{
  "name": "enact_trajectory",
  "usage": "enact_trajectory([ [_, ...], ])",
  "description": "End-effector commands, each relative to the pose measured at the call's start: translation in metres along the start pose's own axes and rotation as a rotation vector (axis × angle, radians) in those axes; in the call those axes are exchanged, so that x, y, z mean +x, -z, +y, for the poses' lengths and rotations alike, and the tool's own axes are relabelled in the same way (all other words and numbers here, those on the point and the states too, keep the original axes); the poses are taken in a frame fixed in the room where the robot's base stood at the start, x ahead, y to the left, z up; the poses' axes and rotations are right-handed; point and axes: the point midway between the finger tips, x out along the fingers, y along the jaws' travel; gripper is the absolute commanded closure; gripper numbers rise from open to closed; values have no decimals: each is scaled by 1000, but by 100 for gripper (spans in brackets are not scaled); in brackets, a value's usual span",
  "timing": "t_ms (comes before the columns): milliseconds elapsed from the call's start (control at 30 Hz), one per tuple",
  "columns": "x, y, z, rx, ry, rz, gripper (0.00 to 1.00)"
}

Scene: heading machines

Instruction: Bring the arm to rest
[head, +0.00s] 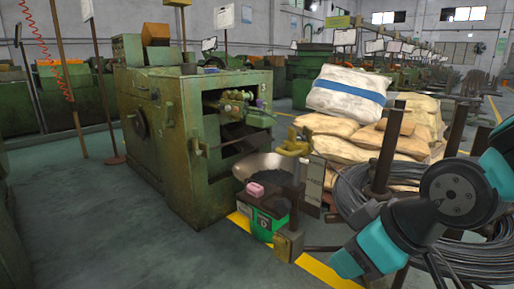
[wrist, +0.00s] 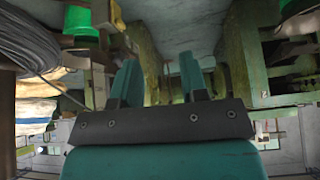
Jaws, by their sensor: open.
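My gripper (wrist: 158,72) shows in the wrist view with its two teal fingers apart and nothing between them. The wrist picture is upside down, with the ceiling and windows along its bottom edge. In the head view my teal and black arm is bent at the right front, in front of a wire coil (head: 462,255). I cannot make out the gripper's fingers in the head view. Beyond the fingers in the wrist view are green machine sides, and the fingers look clear of them.
A green heading machine (head: 165,140) stands at left centre, with a metal bowl (head: 262,163) at its front. Sacks (head: 345,150) are piled behind. The left foreground floor is clear.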

Motion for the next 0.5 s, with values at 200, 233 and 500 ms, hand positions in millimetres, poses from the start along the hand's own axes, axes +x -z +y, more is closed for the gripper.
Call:
enact_trajectory([
  [200, -42, -37, -48, 154, 175, -228, 60],
  [233, -48, -42, -53, 169, 190, -259, 60],
  [500, -112, -22, -66, 198, 222, -341, 60],
])
